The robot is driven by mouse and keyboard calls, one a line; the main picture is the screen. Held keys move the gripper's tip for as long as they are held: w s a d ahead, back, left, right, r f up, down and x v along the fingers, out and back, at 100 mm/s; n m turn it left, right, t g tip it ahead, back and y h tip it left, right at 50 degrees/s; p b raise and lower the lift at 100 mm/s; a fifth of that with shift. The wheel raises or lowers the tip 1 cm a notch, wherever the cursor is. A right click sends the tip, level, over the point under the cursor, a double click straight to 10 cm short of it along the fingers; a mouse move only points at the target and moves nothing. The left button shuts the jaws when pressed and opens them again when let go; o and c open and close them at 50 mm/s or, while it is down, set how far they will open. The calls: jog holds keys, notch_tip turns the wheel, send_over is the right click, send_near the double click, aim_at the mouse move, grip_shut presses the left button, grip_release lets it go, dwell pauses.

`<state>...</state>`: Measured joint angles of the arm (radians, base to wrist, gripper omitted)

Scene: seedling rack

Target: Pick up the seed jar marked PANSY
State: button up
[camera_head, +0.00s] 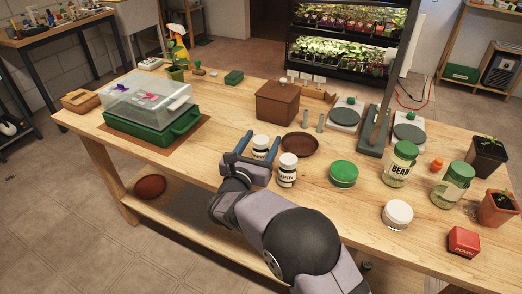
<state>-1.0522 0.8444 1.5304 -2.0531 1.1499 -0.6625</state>
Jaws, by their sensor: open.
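A small white-lidded jar (260,147) stands on the wooden table between the two blue fingers of my gripper (262,139). Its label is dark and white, but I cannot read it at this size, so I cannot confirm PANSY. The gripper is open, with one finger to the left of this jar and one to the right. I cannot tell whether either finger touches it. A similar small jar (288,171) stands just right of the gripper; its label seems to read SPIN. The lower part of the first jar is partly hidden by my gripper.
A brown saucer (300,145) lies behind the second jar. To the right are a green-lidded tin (343,174), a BEAN jar (400,164), another green-lidded jar (452,186) and a white-lidded pot (397,215). A green propagator (153,139) stands left. Bare tabletop lies left of my gripper.

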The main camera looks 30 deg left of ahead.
jog(key=c, duration=1.2)
jog(key=shift+r, duration=0.15)
notch_tip(320, 180, up, 10)
jog(key=shift+f, duration=0.1)
